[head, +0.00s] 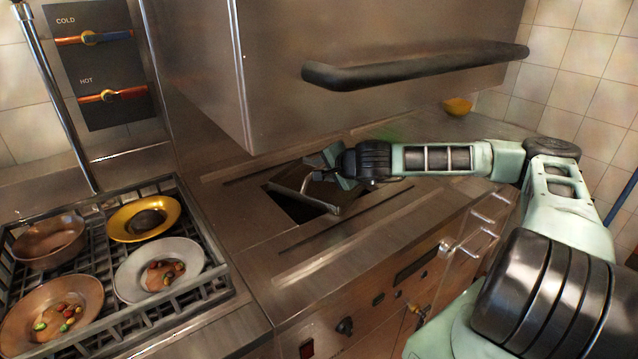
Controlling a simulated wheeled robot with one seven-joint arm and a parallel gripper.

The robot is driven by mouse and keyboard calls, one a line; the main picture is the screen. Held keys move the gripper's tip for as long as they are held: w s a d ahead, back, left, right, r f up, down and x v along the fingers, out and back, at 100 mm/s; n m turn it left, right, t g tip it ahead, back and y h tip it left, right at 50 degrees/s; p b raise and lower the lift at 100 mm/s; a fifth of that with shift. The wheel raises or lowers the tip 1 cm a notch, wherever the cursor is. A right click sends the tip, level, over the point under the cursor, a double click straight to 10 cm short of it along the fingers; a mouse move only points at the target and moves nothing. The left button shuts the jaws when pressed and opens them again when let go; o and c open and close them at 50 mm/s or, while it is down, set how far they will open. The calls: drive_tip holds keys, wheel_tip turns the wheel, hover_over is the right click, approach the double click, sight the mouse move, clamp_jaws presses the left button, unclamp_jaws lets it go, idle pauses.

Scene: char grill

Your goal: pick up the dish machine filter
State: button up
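The dish machine filter (309,191) looks like a metal, tray-like piece with a thin raised handle. It sits at a dark square opening (292,207) in the steel dish machine bed, and looks slightly tilted. My gripper (325,174) is right at the filter's handle, reaching in from the right. Its fingers overlap the handle in the picture. Whether they are closed on it is too small to tell. My gripper and wrist hide the filter's back right part.
The raised steel hood with a black bar handle (415,67) hangs just above my arm. A grey rack (218,283) with several dirty dishes stands at the left. A yellow bowl (457,106) sits on the back right counter.

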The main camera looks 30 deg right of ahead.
sight(316, 183)
drive_tip(key=shift+p+x, duration=0.65)
drive_tip(key=shift+x, duration=2)
clamp_jaws()
